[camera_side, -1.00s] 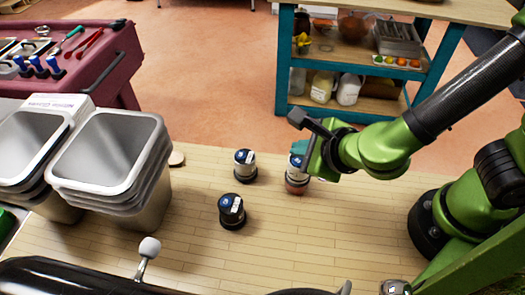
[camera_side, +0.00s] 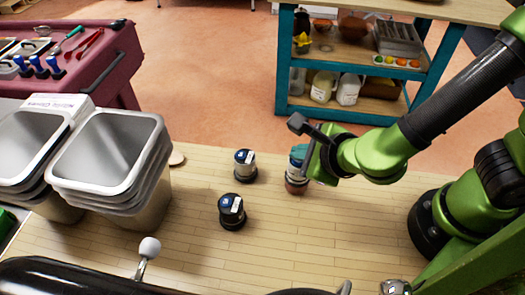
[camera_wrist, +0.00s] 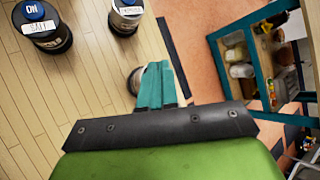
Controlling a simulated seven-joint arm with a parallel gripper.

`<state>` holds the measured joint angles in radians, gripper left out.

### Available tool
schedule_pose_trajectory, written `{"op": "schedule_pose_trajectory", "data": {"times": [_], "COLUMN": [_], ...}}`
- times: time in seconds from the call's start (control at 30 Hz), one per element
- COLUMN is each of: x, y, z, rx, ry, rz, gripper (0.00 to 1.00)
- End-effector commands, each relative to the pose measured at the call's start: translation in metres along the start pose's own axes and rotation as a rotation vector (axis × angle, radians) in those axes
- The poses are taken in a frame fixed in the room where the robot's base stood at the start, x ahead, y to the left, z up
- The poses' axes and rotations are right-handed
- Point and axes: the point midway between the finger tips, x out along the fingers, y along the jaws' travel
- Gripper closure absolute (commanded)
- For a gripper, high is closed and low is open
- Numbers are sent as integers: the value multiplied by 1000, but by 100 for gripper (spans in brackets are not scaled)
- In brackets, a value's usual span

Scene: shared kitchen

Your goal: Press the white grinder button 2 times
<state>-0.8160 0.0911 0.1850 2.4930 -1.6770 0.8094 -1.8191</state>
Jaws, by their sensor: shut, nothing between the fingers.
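Three grinders stand upright on the wooden worktop. A dark one (camera_side: 232,212) is nearest the side camera and shows a blue top and a "SALT" label in the wrist view (camera_wrist: 42,27). A pale-bodied one with a dark base (camera_side: 245,167) stands behind it and shows in the wrist view (camera_wrist: 126,14). The third, pale with a reddish base (camera_side: 296,186), is at my gripper (camera_side: 300,150). My gripper's teal fingers (camera_wrist: 155,72) are shut and empty, at this grinder's top, and partly cover it. I cannot tell whether they touch its button.
Stacked metal containers (camera_side: 107,150) stand at the left of the worktop. A lever with a white knob (camera_side: 149,248) rises at the front. A teal shelf unit (camera_side: 350,118) stands beyond the far edge. The worktop right of the dark grinder is clear.

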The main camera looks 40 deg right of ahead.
Motion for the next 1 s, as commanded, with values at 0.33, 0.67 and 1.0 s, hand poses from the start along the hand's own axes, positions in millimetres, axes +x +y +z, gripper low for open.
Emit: {"op": "schedule_pose_trajectory", "data": {"times": [0.33,0.67,1.0], "x": [1,-10,-11], "y": [0,-7,-8], "z": [-1,8,8], "rx": [0,2,0], "ry": [0,-2,-1], "rz": [0,-1,0], "gripper": [100,100,100]}}
